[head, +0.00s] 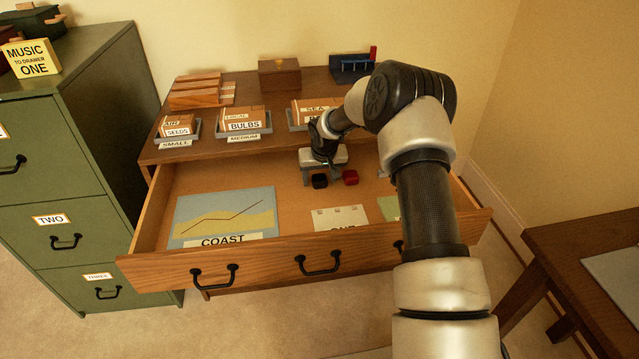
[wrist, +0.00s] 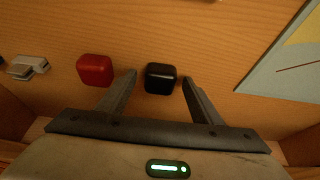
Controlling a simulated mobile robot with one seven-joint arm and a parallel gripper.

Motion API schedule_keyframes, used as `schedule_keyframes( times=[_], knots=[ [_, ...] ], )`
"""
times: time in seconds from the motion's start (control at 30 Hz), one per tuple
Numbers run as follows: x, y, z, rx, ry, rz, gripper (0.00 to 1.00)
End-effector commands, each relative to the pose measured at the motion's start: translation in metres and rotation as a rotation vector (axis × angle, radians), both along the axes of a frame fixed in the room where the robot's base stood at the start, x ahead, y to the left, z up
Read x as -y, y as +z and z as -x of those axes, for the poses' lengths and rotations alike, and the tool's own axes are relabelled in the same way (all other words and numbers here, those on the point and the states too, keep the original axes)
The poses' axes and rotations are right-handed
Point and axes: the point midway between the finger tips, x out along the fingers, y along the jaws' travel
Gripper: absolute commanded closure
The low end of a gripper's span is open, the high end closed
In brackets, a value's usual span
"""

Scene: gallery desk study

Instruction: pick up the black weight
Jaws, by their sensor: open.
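The black weight (head: 319,181) is a small rounded dark block on the floor of the open desk drawer. In the wrist view the black weight (wrist: 160,77) shows between the tips of my two fingers. My gripper (wrist: 159,84) is open and empty, with a gap on each side of the weight. In the head view my gripper (head: 321,173) is low inside the drawer, at the weight. I cannot tell the exact height of the fingertips.
A red block (wrist: 95,70) lies close beside my left finger in the wrist view, with a grey metal piece (wrist: 28,67) farther left. The drawer (head: 215,267) also holds a COAST map (head: 222,208) and a paper card (head: 340,217). Labelled trays stand on the desk top.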

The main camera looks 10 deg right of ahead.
Motion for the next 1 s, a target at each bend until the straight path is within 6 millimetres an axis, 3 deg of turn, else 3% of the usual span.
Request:
schedule_keyframes(
  times=[0.07, 0.43, 0.77, 1.0],
  knots=[
    [0.0, 0.001, 0.0, 0.0, 0.0, 0.0, 0.41],
    [0.0, 0.002, 0.0, 0.002, 0.001, 0.0, 0.99],
    [0.0, 0.011, -0.001, 0.003, 0.001, 0.001, 0.99],
    [0.0, 0.064, -0.001, 0.007, 0.0, 0.001, 0.99]
  ],
)
